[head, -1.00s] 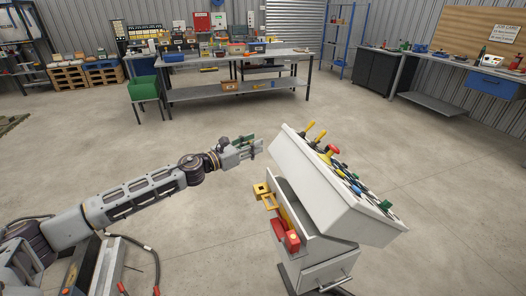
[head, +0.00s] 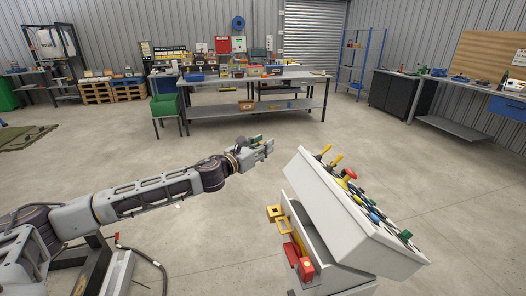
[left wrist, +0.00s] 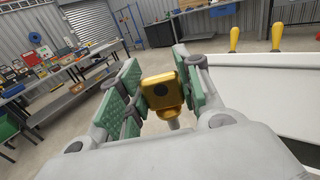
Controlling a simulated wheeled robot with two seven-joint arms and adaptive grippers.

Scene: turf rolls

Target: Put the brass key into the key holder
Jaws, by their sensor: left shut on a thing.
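The brass key (left wrist: 162,92) shows in the left wrist view as a gold block with a dark round spot and a grey shank below. My left gripper (left wrist: 160,85) is shut on it, with green pads on both sides. In the head view my left gripper (head: 266,147) is in the air left of the white console's upper edge, apart from it; the key is too small to make out there. A yellow bracket (head: 274,213) sticks out from the console's left side; I cannot tell if it is the key holder. My right gripper is out of view.
The white sloped console (head: 335,215) carries several levers and knobs on top. A red box (head: 305,270) is on its left side, below the bracket. A metal workbench (head: 235,112) stands behind, with a green bin (head: 164,105) beside it. The floor between is clear.

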